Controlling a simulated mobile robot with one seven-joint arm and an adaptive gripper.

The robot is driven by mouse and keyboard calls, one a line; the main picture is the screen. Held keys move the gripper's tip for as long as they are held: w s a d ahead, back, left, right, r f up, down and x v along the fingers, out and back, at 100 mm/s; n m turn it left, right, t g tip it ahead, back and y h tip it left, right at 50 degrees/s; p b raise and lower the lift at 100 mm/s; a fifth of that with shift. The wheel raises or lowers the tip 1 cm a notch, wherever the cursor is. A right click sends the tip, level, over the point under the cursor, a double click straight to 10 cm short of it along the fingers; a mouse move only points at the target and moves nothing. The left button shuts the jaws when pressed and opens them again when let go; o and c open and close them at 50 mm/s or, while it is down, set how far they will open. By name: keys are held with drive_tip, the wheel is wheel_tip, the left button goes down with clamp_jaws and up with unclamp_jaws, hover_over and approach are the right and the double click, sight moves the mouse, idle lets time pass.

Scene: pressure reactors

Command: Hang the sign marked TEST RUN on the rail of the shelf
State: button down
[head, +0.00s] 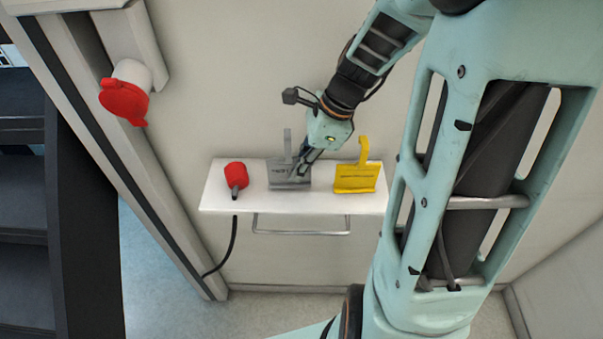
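A white shelf (325,202) is fixed to the wall, with a thin metal rail (300,232) below its front edge. A grey sign (288,184) with an upright hook lies on the middle of the shelf. A yellow sign (355,185) with a hook lies to its right. Both carry dark lettering too small to read for sure, so I cannot tell which is TEST RUN. My gripper (301,170) points down at the right part of the grey sign and partly covers it. I cannot tell whether its fingers touch or grip the sign.
A red plug (236,176) stands on the shelf's left end, and a black cable (233,245) hangs below. A red-capped wall socket (125,100) juts out at upper left. The rail is empty, with free room in front.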

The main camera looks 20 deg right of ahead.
drive_tip(key=shift+s+d+f, duration=0.1)
drive_tip(key=shift+d+f, duration=0.05)
drive_tip(key=shift+f, duration=0.35)
drive_tip(key=shift+f, duration=0.25)
drive_tip(key=c, duration=2.1)
unclamp_jaws()
drive_tip(key=shift+r, duration=0.1)
drive_tip(key=shift+b, duration=0.55)
